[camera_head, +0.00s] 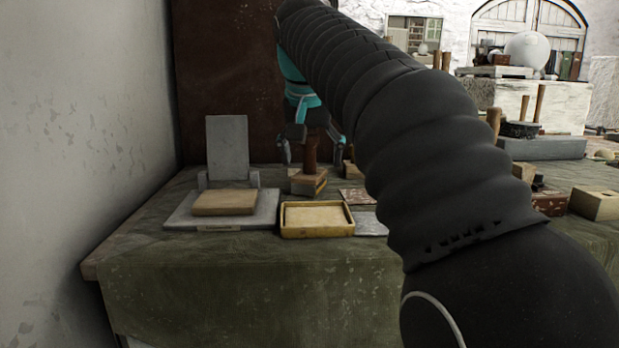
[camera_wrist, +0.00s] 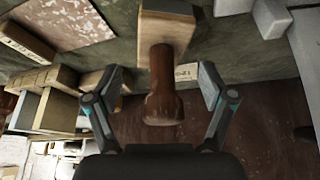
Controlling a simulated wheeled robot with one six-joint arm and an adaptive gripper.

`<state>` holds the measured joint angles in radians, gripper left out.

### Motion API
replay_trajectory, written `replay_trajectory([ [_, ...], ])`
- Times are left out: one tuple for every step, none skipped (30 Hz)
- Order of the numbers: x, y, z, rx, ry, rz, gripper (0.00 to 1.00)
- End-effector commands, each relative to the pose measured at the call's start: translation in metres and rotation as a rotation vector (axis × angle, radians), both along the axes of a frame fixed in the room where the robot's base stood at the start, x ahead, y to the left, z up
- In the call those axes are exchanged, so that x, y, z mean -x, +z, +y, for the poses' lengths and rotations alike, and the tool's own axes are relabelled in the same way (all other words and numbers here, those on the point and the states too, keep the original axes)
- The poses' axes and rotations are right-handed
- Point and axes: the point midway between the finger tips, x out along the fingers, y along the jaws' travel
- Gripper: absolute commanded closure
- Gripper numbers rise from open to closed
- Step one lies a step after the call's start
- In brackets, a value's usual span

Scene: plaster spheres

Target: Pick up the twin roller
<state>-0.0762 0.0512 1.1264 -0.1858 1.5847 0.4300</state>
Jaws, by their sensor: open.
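A wooden block with an upright dark brown handle (camera_head: 311,153) stands on the covered table below my gripper. In the wrist view its handle (camera_wrist: 162,90) runs between the fingers, with a gap on each side. I see no rollers on it and cannot tell if it is the twin roller. My gripper (camera_head: 311,147) is open and empty, pointing down with one finger on either side of the handle; it also shows in the wrist view (camera_wrist: 161,78). My arm hides part of the table to the right.
A yellow-rimmed tray (camera_head: 318,232) and a grey slab (camera_head: 180,219) bearing a tan block (camera_head: 224,201) lie in front. A grey upright plate (camera_head: 227,146) stands left. In the wrist view, wooden blocks (camera_wrist: 55,108) lie close left of the gripper. A wall bounds the left.

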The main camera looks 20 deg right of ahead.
Motion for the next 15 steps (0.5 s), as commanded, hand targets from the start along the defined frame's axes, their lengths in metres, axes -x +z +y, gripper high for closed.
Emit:
replay_trajectory([
  [-0.0019,-0.0073,-0.0011,0.0,0.0,0.001,0.18],
  [-0.003,-0.0095,-0.0016,0.0,0.0,0.0,0.18],
  [-0.004,-0.0113,-0.0019,0.0,0.0,0.0,0.18],
  [-0.0043,-0.0119,-0.002,0.0,0.0,0.0,0.18],
  [-0.0046,-0.012,-0.0021,0.0,0.0,0.0,0.18],
  [-0.0045,-0.0117,-0.0021,0.0,0.0,-0.001,0.18],
  [-0.0045,-0.0115,-0.0021,0.0,0.0,-0.001,0.18],
  [-0.0046,-0.0113,-0.0021,0.0,0.0,-0.001,0.18],
  [-0.0046,-0.0112,-0.0021,0.0,0.0,-0.001,0.18],
  [-0.0046,-0.0112,-0.0021,-0.001,-0.001,-0.001,0.2],
  [-0.0045,-0.0111,-0.0021,-0.001,-0.001,-0.001,0.28],
  [-0.0045,-0.0111,-0.0021,0.0,0.0,-0.001,0.38],
  [-0.0045,-0.0111,-0.0021,-0.001,-0.001,-0.001,0.45],
  [-0.0045,-0.0111,-0.0021,-0.001,-0.001,-0.001,0.53],
  [-0.0045,-0.0111,-0.0021,0.0,-0.001,-0.001,0.63],
])
